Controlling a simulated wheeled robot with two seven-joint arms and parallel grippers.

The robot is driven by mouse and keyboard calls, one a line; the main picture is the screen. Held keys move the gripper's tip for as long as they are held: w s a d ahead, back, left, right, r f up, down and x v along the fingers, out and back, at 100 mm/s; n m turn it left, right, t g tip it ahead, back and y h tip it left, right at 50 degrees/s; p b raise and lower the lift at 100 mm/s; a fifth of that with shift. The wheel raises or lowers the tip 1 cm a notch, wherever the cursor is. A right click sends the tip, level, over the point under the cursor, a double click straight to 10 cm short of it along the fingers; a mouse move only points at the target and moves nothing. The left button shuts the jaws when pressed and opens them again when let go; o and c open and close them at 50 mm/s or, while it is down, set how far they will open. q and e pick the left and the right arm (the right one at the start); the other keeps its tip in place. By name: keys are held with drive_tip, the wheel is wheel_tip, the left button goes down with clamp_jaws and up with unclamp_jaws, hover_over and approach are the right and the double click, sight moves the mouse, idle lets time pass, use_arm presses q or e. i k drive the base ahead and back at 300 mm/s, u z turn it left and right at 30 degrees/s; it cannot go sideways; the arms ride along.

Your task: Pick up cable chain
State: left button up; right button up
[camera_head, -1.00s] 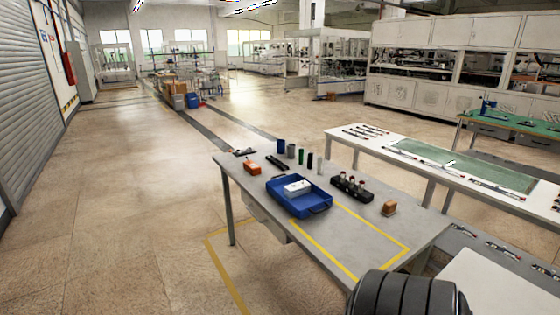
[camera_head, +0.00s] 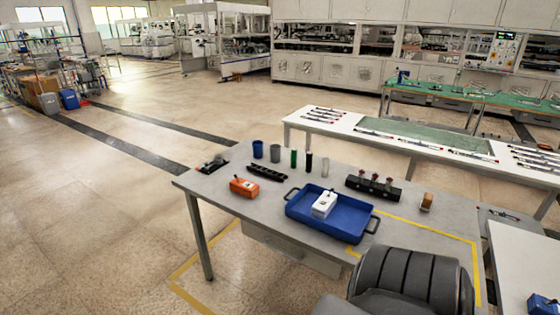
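The cable chain looks to be the short black segmented strip (camera_head: 268,172) lying on the grey table (camera_head: 230,207). Neither of my grippers shows in the head view.
On the table are an orange box (camera_head: 244,188), a blue tray (camera_head: 298,211) holding a white box (camera_head: 323,204), several cylinders (camera_head: 258,150), a black holder (camera_head: 373,186) and a small brown block (camera_head: 426,201). A dark ribbed chair-like object (camera_head: 410,279) stands in front.

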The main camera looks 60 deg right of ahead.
sight(257, 169)
drive_tip(key=z, duration=0.85)
drive_tip(key=i, duration=1.15)
drive_tip(key=z, duration=1.15)
